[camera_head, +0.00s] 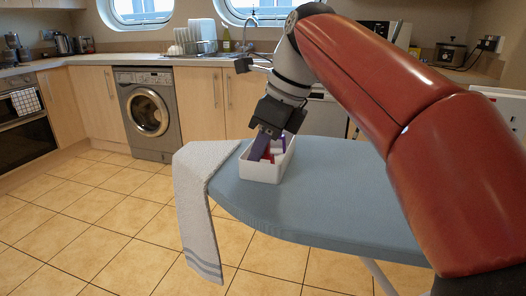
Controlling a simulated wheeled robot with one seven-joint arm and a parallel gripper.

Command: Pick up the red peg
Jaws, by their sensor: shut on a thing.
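A white open box (262,172) stands on the blue ironing board (330,205), near its left end. My gripper (270,146) reaches down into the box from above, with its dark body over the rim. Two purple parts show below the gripper body, and they look like its fingers. The red peg (267,156) shows as a small red patch between them, low in the box. The gripper is shut on it. The peg's lower part is hidden by the box wall.
A grey towel (196,205) hangs over the board's left end. The board's right part is clear under my red arm. Behind are a counter with a dish rack (193,42), cupboards and a washing machine (149,112). The tiled floor at left is free.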

